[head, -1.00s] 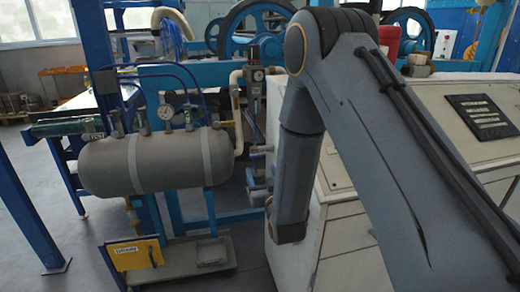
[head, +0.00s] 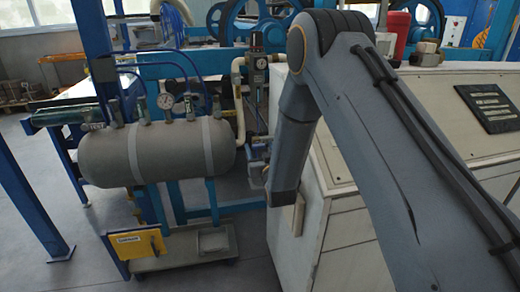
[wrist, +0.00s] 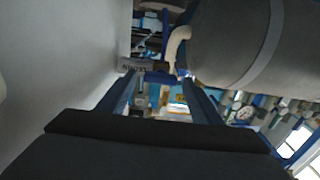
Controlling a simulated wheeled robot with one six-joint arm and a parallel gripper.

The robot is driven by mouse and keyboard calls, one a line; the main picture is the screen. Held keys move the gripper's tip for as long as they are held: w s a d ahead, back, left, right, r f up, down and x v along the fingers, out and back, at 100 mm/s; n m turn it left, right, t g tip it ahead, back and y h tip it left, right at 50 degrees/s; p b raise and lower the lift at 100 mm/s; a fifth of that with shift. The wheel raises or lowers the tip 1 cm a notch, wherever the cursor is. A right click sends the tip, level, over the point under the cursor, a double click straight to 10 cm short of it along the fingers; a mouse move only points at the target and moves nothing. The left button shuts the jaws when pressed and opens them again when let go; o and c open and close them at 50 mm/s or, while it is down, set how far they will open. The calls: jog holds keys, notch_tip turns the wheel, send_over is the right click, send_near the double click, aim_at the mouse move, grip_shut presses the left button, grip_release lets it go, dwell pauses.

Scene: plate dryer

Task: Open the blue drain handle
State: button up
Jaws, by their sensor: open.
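Small blue valve parts (head: 260,150) show between the tank's right end and the white cabinet in the head view. I cannot tell which of them is the drain handle. The grey tank (head: 157,151) lies on its blue stand, with gauges and valves on top. It also fills the upper right of the wrist view (wrist: 225,45). My gripper (wrist: 162,84) shows in the wrist view as two narrow fingers set apart, with nothing clearly held between them. Blue and yellow parts show beyond the fingers, too small to name. In the head view my forearm hides the fingers.
The white cabinet (head: 345,235) stands close to my forearm on the right. A blue post (head: 28,200) stands at the left. Open floor lies at the front left.

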jog(key=c, duration=1.1)
jog(key=shift+o, duration=0.2)
jog(key=shift+n, duration=0.3)
jog(key=n, duration=0.3)
jog(key=shift+a+b, duration=0.1)
jog(key=shift+b, duration=0.2)
jog(key=shift+n, duration=1.8)
jog(key=o, duration=1.1)
jog(key=shift+c, duration=0.2)
jog(key=shift+s, duration=0.1)
